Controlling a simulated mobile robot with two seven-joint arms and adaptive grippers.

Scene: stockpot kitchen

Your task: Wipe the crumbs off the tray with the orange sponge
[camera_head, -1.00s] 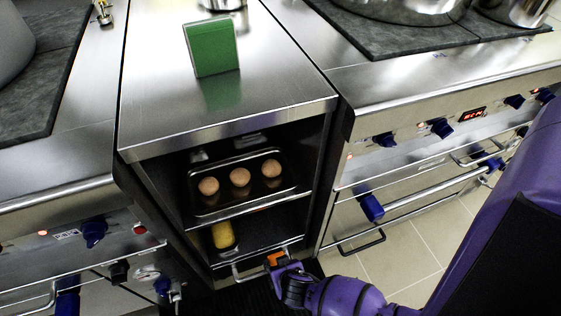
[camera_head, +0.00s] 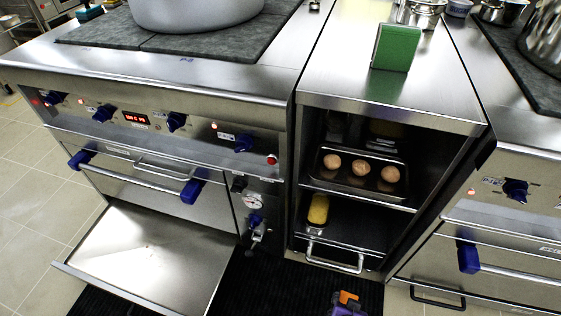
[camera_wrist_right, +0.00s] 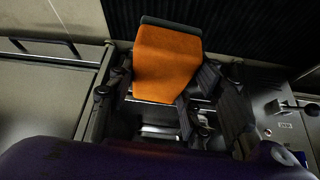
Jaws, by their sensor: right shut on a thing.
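A flat metal tray (camera_head: 150,255) sticks out low from the front of the left stove. A few tiny reddish specks show near its middle. My right gripper (camera_head: 345,306) is at the bottom edge of the head view, to the right of the tray and apart from it, over a dark floor mat. It is shut on the orange sponge (camera_head: 349,297). The sponge also shows in the right wrist view (camera_wrist_right: 167,62), held between the dark fingers. Most of the right arm is cut off in the head view. My left gripper is not in view.
The left stove has blue knobs and a handle bar (camera_head: 135,175) above the tray. The middle cabinet holds a dark pan (camera_head: 333,184) with three round brown items and a yellow item (camera_head: 318,209) below. A green block (camera_head: 396,47) stands on top. A ribbed mat (camera_head: 270,285) covers the floor.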

